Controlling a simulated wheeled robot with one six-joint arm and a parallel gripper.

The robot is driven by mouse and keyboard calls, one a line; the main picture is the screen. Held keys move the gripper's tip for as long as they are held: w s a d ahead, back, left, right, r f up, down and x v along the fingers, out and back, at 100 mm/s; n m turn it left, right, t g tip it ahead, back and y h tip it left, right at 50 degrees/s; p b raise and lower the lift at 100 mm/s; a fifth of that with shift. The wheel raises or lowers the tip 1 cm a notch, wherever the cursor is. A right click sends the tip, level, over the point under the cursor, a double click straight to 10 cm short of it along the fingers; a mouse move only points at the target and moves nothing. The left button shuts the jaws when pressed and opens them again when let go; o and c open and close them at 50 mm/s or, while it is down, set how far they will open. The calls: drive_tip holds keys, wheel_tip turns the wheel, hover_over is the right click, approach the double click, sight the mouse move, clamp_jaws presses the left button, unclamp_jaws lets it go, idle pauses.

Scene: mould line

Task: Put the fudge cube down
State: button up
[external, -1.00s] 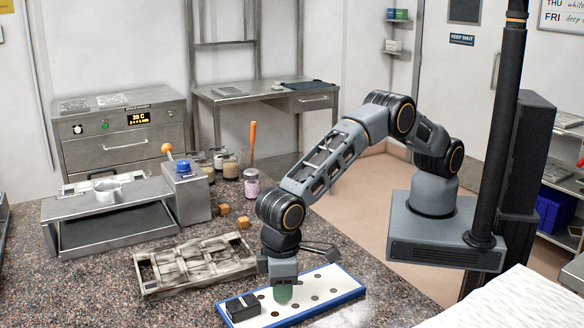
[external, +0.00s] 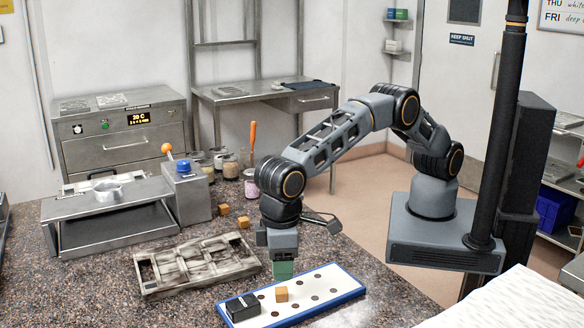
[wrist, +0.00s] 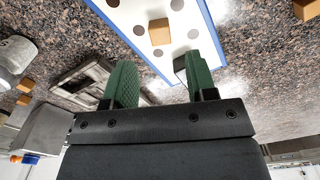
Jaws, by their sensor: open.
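The fudge cube (external: 281,294) is a small tan-brown block standing on the white blue-edged board (external: 328,279). It also shows on the board in the wrist view (wrist: 159,32), clear of my fingers. My gripper (external: 282,270) has green fingers and is above the board's back edge, raised over and apart from the cube. In the wrist view my gripper (wrist: 157,82) has its two fingers spread with nothing between them.
A black block (external: 243,307) stands at the board's left end. A worn slatted mould frame (external: 196,264) lies to the left. Two other brown cubes, one of them here (external: 243,222), sit behind it. Jars (external: 251,184) and a metal press (external: 112,215) stand further back.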

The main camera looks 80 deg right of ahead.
sight(282, 290)
wheel_tip(282, 290, up, 6)
idle(0.4)
drive_tip(key=w+d+r+m, duration=0.1)
drive_tip(key=w+d+r, duration=0.2)
drive_tip(key=d, duration=0.3)
drive_tip(key=w+d+r, duration=0.3)
drive_tip(key=d, duration=0.4)
drive_tip(key=d+r+m+t+y, duration=0.1)
drive_tip(key=d+r, duration=0.1)
drive_tip(key=d, duration=0.8)
drive_tip(key=d+r+m+t, duration=0.1)
drive_tip(key=d+r, duration=0.2)
drive_tip(key=d, duration=0.6)
drive_tip(key=s+d+f+t, duration=0.1)
drive_tip(key=s+d+f, duration=0.1)
drive_tip(key=s+d, duration=0.4)
drive_tip(key=s+d+f+m+t+h, duration=0.1)
drive_tip(key=s+d+f, duration=0.2)
drive_tip(key=s+d, duration=0.4)
drive_tip(key=d, duration=0.4)
drive_tip(key=shift+s+f+m, duration=0.25)
drive_tip(key=shift+f+m, duration=0.05)
drive_tip(key=shift+o, duration=0.5)
